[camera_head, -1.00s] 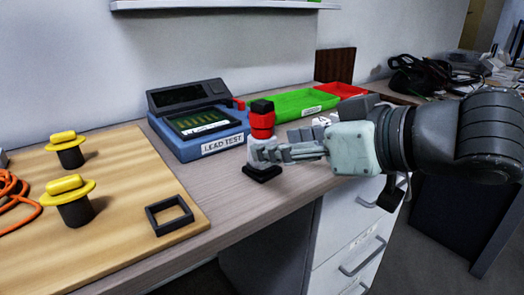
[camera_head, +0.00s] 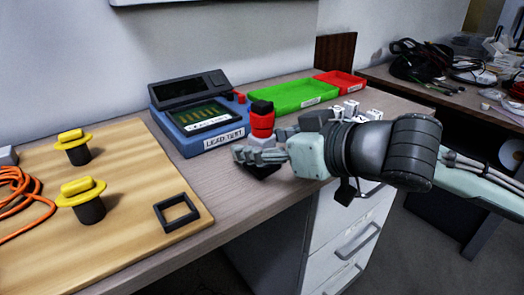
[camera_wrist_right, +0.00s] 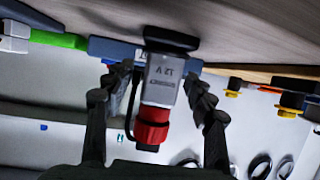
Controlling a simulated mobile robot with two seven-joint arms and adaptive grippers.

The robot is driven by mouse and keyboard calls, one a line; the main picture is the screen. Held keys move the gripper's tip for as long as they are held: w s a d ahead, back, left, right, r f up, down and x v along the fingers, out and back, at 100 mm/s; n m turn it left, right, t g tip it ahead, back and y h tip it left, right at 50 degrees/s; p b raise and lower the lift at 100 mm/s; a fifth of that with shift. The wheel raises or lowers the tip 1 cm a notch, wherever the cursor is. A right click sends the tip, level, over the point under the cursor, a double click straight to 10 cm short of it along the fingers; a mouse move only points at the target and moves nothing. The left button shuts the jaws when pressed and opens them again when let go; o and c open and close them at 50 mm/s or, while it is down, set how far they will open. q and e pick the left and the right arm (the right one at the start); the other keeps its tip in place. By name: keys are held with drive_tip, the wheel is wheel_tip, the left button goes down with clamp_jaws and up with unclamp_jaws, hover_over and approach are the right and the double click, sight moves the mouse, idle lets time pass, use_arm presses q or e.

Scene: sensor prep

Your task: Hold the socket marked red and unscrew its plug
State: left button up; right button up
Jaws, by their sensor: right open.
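An upright connector with a red ring (camera_head: 262,122), a black top and a grey body stands on a dark base on the desk, in front of the blue test unit. In the right wrist view it appears upside down, with its grey body (camera_wrist_right: 163,78) marked "12 V" and its red ring (camera_wrist_right: 152,125) below. My right gripper (camera_head: 260,157) is open around the grey body, below the red ring. In the wrist view its fingers (camera_wrist_right: 158,82) stand on either side, with gaps visible. The grey body is mostly hidden in the head view. My left gripper is not in view.
A blue test unit (camera_head: 223,138) labelled "LEAD TEST" stands behind. Green (camera_head: 290,97) and red (camera_head: 340,80) trays lie farther back. Two yellow-topped posts (camera_head: 83,186) and a black square frame (camera_head: 178,213) are on the wooden board (camera_head: 130,170). White blocks (camera_head: 349,109) stand behind my right arm.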

sight(271, 120)
clamp_jaws()
drive_tip(key=shift+r, duration=0.15)
drive_tip(key=shift+r, duration=0.2)
wheel_tip(271, 120, up, 4)
drive_tip(key=shift+f+p, duration=0.2)
drive_tip(key=shift+p, duration=0.2)
use_arm(q)
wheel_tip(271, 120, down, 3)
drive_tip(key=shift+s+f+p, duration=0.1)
drive_tip(key=shift+p, duration=0.25)
use_arm(e)
drive_tip(key=s+a+r, duration=0.5)
drive_tip(key=a+r, duration=0.1)
drive_tip(key=a, duration=0.4)
drive_tip(key=shift+s+r, duration=0.4)
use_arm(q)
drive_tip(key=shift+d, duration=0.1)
